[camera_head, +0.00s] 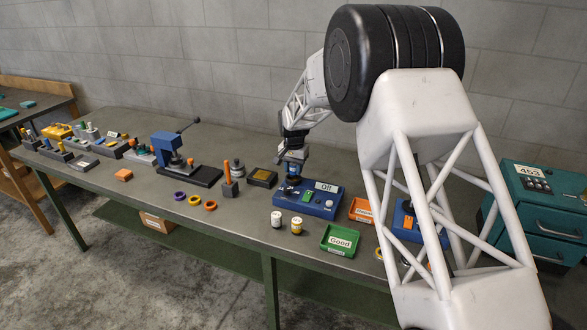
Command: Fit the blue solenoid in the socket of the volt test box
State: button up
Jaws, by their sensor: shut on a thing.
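The volt test box (334,208) is a blue box on the bench with a sign reading "Off", a green panel and a pale button. My gripper (293,172) points down over the left part of this box. It is shut on a small blue part, which looks like the blue solenoid (293,181), mostly hidden by the jaws. The solenoid's lower end is at or just above the box top; I cannot tell whether it touches. The socket cannot be made out under the gripper.

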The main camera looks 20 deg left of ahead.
jog(key=shift+f, duration=1)
dwell(0.6)
jog(key=o, duration=1.5)
jog(key=shift+r, duration=0.1)
jog(key=shift+r, duration=3.35)
